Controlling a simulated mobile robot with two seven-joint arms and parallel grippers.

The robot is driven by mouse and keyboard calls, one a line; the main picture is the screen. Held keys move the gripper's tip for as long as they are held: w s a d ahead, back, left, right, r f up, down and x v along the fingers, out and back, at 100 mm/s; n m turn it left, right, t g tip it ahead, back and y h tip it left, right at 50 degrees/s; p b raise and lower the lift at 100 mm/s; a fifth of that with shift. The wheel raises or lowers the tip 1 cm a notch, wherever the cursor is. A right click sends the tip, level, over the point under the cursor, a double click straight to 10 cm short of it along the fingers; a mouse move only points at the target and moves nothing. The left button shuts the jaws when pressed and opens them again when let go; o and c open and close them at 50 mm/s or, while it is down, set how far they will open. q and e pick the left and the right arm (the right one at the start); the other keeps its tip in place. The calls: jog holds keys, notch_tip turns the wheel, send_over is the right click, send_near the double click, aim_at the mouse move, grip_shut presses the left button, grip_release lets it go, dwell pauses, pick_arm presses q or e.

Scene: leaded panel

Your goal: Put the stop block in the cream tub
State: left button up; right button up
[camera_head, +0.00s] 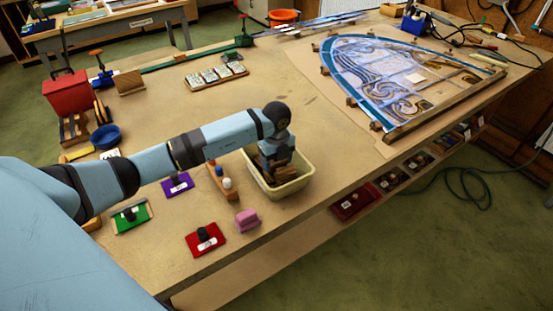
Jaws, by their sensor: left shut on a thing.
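The cream tub (294,184) stands near the front edge of the bench, its opening facing up. My left gripper (277,166) points down over the tub, with its fingers at about the height of the rim or inside it. It is shut on a small brown wooden block (282,176), which I take to be the stop block. The block appears within the tub's opening. Whether it touches the tub's floor is hidden by the gripper and the near wall. My right gripper is not in view.
Close to the tub are a pink block (247,220), a wooden rack with small bottles (222,182), and red (206,240), purple (177,185) and green (131,216) mats. The leaded panel (400,80) lies at the back right. Bare bench lies right of the tub.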

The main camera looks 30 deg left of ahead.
pick_arm(q)
jog(key=o, duration=1)
jog(key=shift+r, duration=0.15)
jog(key=shift+r+p, duration=0.8)
jog(key=shift+r, duration=0.2)
jog(key=shift+r+p, duration=0.7)
jog(key=shift+r, duration=0.3)
notch_tip(320, 180, up, 6)
jog(key=p, duration=0.3)
jog(key=shift+f+p, duration=0.1)
jog(key=shift+p, duration=0.3)
